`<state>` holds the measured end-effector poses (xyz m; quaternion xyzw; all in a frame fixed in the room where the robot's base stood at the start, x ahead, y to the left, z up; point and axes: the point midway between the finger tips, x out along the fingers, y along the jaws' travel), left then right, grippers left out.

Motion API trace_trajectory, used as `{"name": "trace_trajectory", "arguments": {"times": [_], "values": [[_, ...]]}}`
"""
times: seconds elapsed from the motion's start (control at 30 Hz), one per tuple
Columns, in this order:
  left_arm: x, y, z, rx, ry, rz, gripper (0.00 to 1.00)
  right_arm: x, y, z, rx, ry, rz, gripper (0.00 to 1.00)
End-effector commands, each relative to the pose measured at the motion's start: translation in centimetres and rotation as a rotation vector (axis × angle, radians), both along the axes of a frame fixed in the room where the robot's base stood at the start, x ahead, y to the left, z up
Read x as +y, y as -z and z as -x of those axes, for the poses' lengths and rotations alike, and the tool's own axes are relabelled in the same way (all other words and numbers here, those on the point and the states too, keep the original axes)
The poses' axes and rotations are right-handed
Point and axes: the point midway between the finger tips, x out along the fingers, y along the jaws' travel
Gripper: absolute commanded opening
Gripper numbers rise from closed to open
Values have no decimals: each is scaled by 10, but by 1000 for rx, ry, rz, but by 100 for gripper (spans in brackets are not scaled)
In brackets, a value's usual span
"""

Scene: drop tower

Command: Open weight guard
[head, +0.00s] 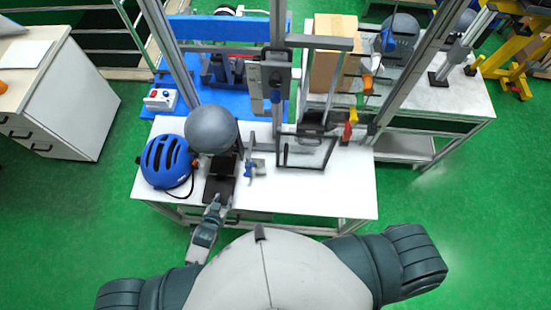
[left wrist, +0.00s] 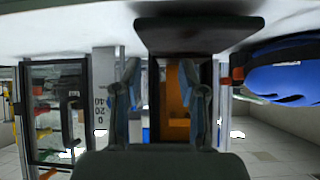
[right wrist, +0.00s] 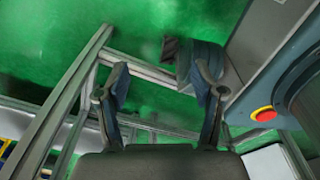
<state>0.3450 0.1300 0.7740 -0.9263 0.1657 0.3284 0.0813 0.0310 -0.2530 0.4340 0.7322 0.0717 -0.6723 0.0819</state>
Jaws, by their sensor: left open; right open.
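The weight guard, a black-framed see-through panel (head: 283,150), stands on the white table beside the drop tower's column in the head view. In the left wrist view, which is upside down, its dark frame (left wrist: 25,110) shows at the left, with a dark handle-like part on its edge. I cannot tell whether it is latched. My left gripper (head: 214,203) is at the table's front edge, left of the guard and apart from it. It is open and empty in the left wrist view (left wrist: 165,90). My right gripper (right wrist: 160,80) is open and empty above the green floor.
A blue helmet (head: 166,163), a grey ball (head: 211,129) and its black base (head: 220,180) stand on the table (head: 340,200) near my left gripper. A small blue clamp (head: 250,169) stands between base and guard. A red button (right wrist: 264,114) shows in the right wrist view.

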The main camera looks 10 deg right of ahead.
Motion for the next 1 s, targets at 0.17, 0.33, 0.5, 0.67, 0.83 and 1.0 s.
{"name": "trace_trajectory", "arguments": {"times": [0.17,0.33,0.5,0.67,0.83,1.0], "values": [[-54,-36,-10,-249,169,132,41,18,2,1,0,5,-21,68],[-102,-72,11,-449,370,310,41,20,3,1,2,3,-23,68],[-119,-90,33,-530,482,422,41,11,3,2,2,1,-13,68],[-129,-93,30,-544,497,442,41,2,2,1,2,1,-3,68],[-152,-94,8,-544,493,443,41,-1,-1,1,2,1,1,68],[-186,-94,-19,-544,494,440,41,4,-3,1,1,3,-5,68]]}}
